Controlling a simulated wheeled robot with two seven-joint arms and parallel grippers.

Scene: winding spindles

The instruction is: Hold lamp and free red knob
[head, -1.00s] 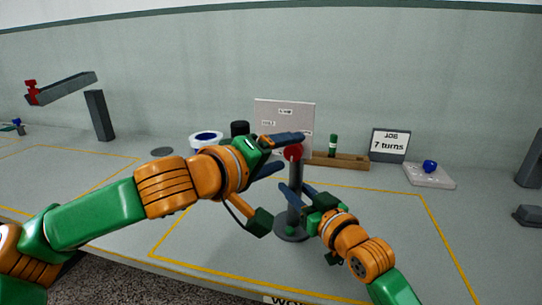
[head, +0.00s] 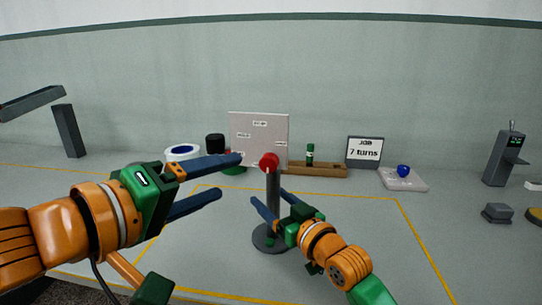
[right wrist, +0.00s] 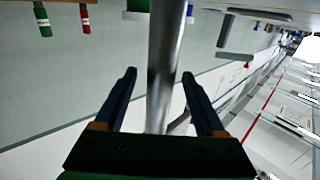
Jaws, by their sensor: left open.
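A dark upright post (head: 273,190) stands on a round base (head: 266,242) in the middle of the table, with a red knob (head: 269,160) at its top. I cannot tell for sure that this stand is the lamp. My left gripper (head: 228,176) is open and empty, left of the red knob and apart from it. My right gripper (head: 268,202) is at the post, below the knob. In the right wrist view the post (right wrist: 163,70) passes between its spread fingers, with a gap on each side. The knob is not seen in that view.
Behind the post are a pale board (head: 258,140), a wooden rack (head: 318,169) with a green spindle, and a job sign (head: 364,152). A pad (head: 403,181) with a blue knob lies right. A grey device (head: 503,158) stands far right.

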